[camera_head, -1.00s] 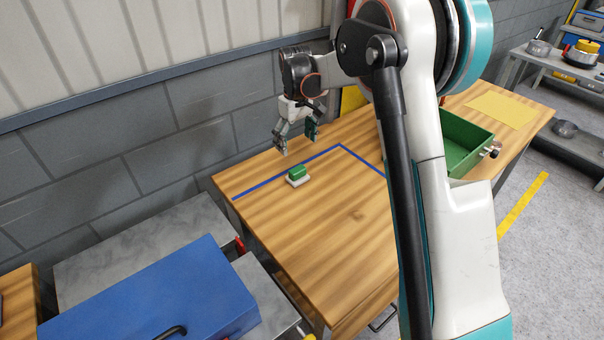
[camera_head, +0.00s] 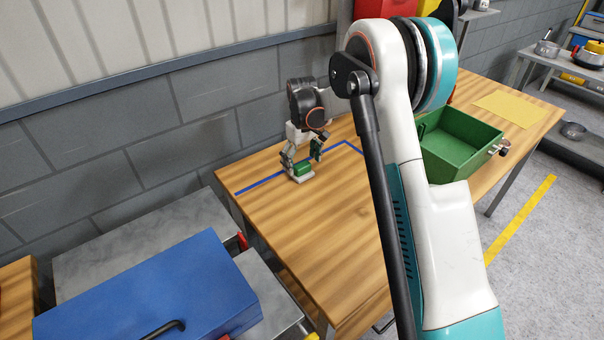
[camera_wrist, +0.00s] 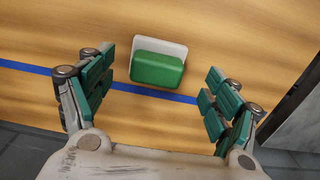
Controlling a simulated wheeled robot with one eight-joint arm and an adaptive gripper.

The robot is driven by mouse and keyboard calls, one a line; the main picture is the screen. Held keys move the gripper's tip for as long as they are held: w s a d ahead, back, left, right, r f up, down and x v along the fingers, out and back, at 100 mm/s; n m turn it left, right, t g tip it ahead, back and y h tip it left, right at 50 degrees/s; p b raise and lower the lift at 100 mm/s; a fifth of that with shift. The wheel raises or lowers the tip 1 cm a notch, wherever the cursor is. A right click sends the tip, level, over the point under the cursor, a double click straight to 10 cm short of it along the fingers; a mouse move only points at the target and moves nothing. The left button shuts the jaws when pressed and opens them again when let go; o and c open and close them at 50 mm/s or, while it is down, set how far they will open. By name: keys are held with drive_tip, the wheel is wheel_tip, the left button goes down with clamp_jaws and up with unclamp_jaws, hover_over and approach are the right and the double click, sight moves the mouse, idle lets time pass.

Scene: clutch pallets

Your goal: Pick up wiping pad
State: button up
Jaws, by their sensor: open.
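The wiping pad (camera_head: 302,172) is a green block on a pale base, lying on the wooden table at the blue tape line. In the wrist view the pad (camera_wrist: 157,68) lies ahead of and between the fingers, with its green top and white base edge showing. My gripper (camera_head: 303,160) is just above the pad in the head view, with its fingers to either side. In the wrist view my gripper (camera_wrist: 158,92) is open, with green finger pads spread wide and nothing between them touching.
The wooden table (camera_head: 330,230) is clear around the pad. A green bin (camera_head: 460,165) and a yellow sheet (camera_head: 507,108) lie farther right. A blue box (camera_head: 150,295) stands at lower left. A grey block wall (camera_head: 130,130) runs behind the table.

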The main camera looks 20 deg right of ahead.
sight(302, 164)
drive_tip(key=f, duration=0.2)
drive_tip(key=f+b, duration=0.1)
drive_tip(key=shift+w+d+f, duration=0.1)
drive_tip(key=shift+w+f, duration=0.15)
drive_tip(key=shift+f, duration=0.05)
drive_tip(key=c, duration=1.2)
drive_tip(key=shift+c, duration=0.2)
drive_tip(key=shift+r, duration=0.15)
wheel_tip(302, 164, up, 20)
drive_tip(key=p, duration=0.5)
